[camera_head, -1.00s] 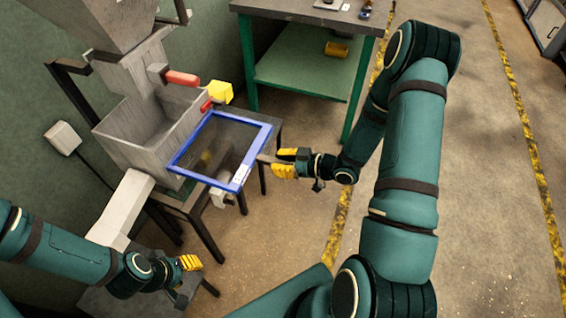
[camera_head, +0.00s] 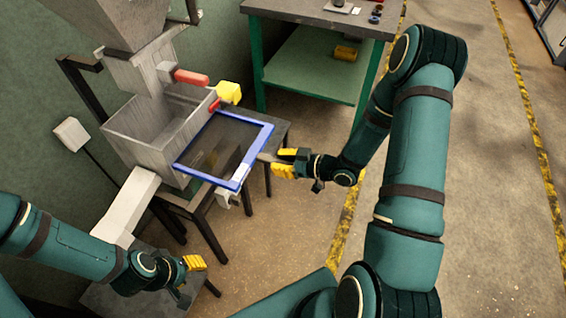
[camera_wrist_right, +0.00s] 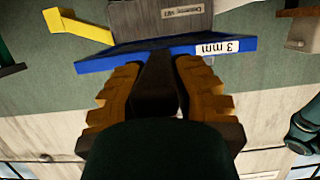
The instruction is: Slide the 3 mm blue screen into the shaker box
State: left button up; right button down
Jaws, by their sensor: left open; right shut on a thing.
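The blue-framed screen (camera_head: 256,149) with dark mesh lies roughly level at the right side of the grey shaker box (camera_head: 150,128). Its left edge meets the box's open side and its left rim is hardly visible; most of the screen is outside. My right gripper (camera_head: 284,163) is shut on the screen's grey handle (camera_wrist_right: 155,82) at its right edge. The right wrist view shows the blue front rim (camera_wrist_right: 110,62) with a white "3 mm" label (camera_wrist_right: 217,46). My left gripper (camera_head: 195,276) is open and empty, low at the left, away from the screen.
A yellow piece (camera_head: 229,92) and red handles (camera_head: 191,77) stand at the box's back right corner. A pale chute (camera_head: 127,208) runs down from the box's front. A green bench (camera_head: 315,65) stands behind. Floor to the right is clear.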

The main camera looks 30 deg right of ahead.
aim_at(259, 155)
jog(key=shift+w+a, duration=0.4)
jog(key=shift+w, duration=0.1)
jog(key=shift+w+a, duration=0.1)
jog(key=shift+w+a+r+b, duration=0.1)
jog(key=shift+w+a+b, duration=0.6)
jog(key=shift+w+a, duration=1)
jog(key=shift+d, duration=0.2)
jog(key=shift+w+a, duration=0.1)
jog(key=shift+w, duration=0.05)
jog(key=shift+w+a+b, duration=0.8)
jog(key=shift+w+a, duration=0.75)
jog(key=shift+w, duration=0.3)
jog(key=shift+w+a, duration=0.1)
